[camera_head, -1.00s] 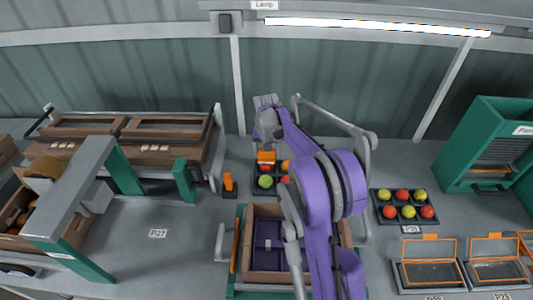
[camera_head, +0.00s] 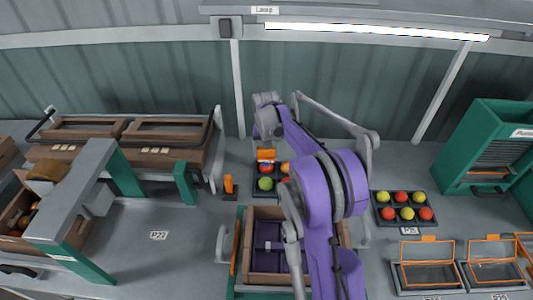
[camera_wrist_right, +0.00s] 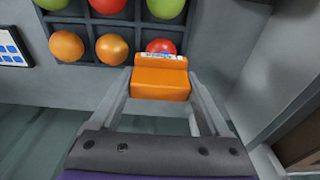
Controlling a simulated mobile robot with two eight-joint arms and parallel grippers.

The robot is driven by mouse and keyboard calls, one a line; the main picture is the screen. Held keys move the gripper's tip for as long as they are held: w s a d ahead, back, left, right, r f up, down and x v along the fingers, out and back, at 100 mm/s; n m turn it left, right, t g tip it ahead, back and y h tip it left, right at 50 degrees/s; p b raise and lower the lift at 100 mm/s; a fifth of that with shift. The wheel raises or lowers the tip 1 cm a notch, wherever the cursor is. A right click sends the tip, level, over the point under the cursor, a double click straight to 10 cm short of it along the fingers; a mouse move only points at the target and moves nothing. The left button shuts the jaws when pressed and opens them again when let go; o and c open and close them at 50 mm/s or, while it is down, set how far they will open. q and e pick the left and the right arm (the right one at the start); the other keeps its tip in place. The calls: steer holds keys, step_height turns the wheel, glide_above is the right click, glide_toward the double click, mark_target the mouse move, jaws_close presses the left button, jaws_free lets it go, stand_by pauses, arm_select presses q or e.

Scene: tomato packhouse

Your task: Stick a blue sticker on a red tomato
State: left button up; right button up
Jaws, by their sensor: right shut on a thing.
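My right gripper (camera_wrist_right: 160,95) is shut on an orange block-shaped tool (camera_wrist_right: 160,84). The tool has a narrow white-and-blue strip along its far edge. In the head view the orange tool (camera_head: 266,155) is over the back of a dark tomato tray (camera_head: 256,194). A red tomato (camera_wrist_right: 161,46) sits in the tray just beyond the strip, partly hidden by the tool; in the head view it (camera_head: 266,168) shows just below the tool. I cannot tell whether they touch or whether the tomato bears a sticker. A white sheet with blue squares (camera_wrist_right: 10,48) lies beside the tray. My left gripper is out of view.
Orange tomatoes (camera_wrist_right: 67,45) and a green tomato (camera_head: 265,183) share the tray. A second tray (camera_head: 411,221) with red and yellow tomatoes stands right. An orange upright piece (camera_head: 228,184) stands left of the near tray. A brown crate (camera_head: 250,222) lies in front. Free counter shows at left.

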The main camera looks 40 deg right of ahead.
steer(key=shift+r+p, duration=0.85)
steer(key=shift+r, duration=1.65)
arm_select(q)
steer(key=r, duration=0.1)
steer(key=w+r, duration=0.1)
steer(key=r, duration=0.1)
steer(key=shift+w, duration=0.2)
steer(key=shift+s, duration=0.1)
arm_select(e)
steer(key=shift+f, duration=0.15)
